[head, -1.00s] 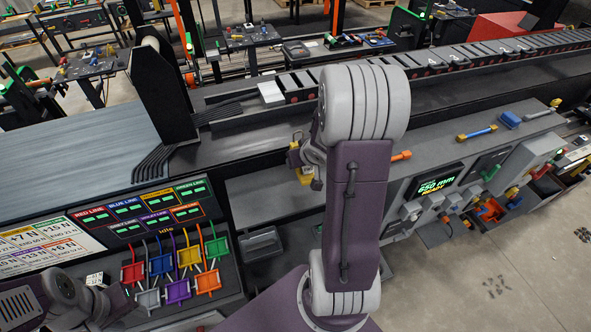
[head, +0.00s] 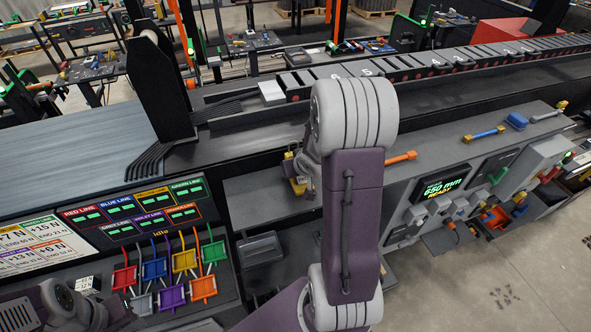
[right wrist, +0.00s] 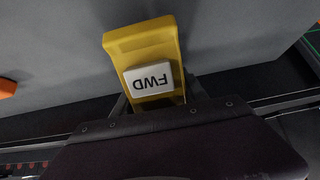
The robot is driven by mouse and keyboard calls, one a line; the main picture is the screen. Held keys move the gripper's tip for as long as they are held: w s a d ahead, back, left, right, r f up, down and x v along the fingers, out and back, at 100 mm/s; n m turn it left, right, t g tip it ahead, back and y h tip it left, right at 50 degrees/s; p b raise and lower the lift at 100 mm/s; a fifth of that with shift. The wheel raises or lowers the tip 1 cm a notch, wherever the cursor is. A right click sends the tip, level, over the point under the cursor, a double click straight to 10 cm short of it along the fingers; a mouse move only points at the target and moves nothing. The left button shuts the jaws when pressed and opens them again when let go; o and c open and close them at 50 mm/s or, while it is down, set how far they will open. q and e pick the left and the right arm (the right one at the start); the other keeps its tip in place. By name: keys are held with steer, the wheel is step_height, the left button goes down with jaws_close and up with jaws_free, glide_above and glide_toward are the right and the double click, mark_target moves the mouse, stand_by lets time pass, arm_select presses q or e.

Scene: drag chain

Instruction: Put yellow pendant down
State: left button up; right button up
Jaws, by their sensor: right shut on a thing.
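The yellow pendant (right wrist: 143,42) is a long yellow piece with a white label reading FWD, upside down in the right wrist view. My right gripper (right wrist: 158,98) is shut on its lower end there. A grey surface lies behind the pendant; whether they touch I cannot tell. In the head view a small part of the yellow pendant (head: 299,187) shows over the grey shelf (head: 250,200), left of my right arm. That arm hides most of my right gripper. My left arm enters at the lower left; its fingers cannot be made out.
An orange cylinder (head: 401,157) lies on the grey bench right of my arm. A blue-yellow bar (head: 484,134) lies farther right. A rack of coloured hooked frames (head: 170,275) stands at the lower left. The shelf left of the pendant is clear.

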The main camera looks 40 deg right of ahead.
steer(key=shift+f, duration=0.4)
steer(key=o, duration=1.6)
steer(key=shift+s, duration=0.1)
steer(key=shift+c, duration=0.2)
